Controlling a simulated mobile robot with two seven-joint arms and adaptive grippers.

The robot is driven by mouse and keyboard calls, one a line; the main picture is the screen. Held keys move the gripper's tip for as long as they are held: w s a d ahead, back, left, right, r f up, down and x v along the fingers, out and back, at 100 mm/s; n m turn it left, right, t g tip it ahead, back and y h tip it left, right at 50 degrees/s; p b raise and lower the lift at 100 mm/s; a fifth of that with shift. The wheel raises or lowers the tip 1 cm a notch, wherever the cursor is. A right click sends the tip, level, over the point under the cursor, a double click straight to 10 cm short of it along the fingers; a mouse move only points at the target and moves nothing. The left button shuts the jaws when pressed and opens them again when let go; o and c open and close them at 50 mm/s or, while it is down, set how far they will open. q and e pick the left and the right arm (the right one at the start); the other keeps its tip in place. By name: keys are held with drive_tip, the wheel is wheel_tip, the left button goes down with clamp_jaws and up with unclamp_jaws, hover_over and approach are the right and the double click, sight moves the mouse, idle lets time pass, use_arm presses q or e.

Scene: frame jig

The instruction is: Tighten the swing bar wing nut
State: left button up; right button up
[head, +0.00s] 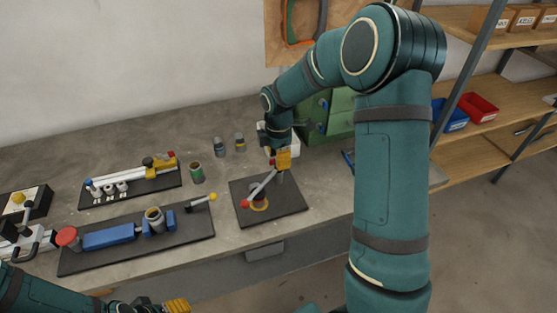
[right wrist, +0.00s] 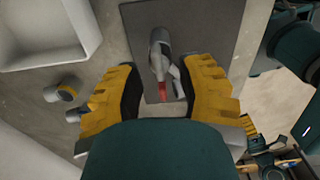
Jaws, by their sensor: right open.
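A dark plate (head: 290,203) on the bench carries a fixture with a bar (head: 263,186) ending in a red ball (head: 245,203), and a brass-coloured ring (head: 259,204) below it. My right gripper (head: 283,160) is above the bar's far end, fingers down. In the right wrist view, its yellow fingers (right wrist: 165,95) are open. A grey post-like part (right wrist: 160,48) with a red tip (right wrist: 163,90) shows between and beyond them, apart from both. I cannot make out the wing nut's shape. My left gripper (head: 177,305) is at the bottom edge, mostly cut off.
Two more dark plates with fixtures (head: 110,238) (head: 130,188) lie on the left. A green can (head: 197,173) and two small bottles (head: 219,147) (head: 240,142) stand behind. A white tray (right wrist: 50,32) and green cabinet (head: 335,115) are close to the right gripper.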

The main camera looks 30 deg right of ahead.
drive_tip(key=shift+f, duration=0.3)
drive_tip(key=shift+c, duration=0.3)
clamp_jaws()
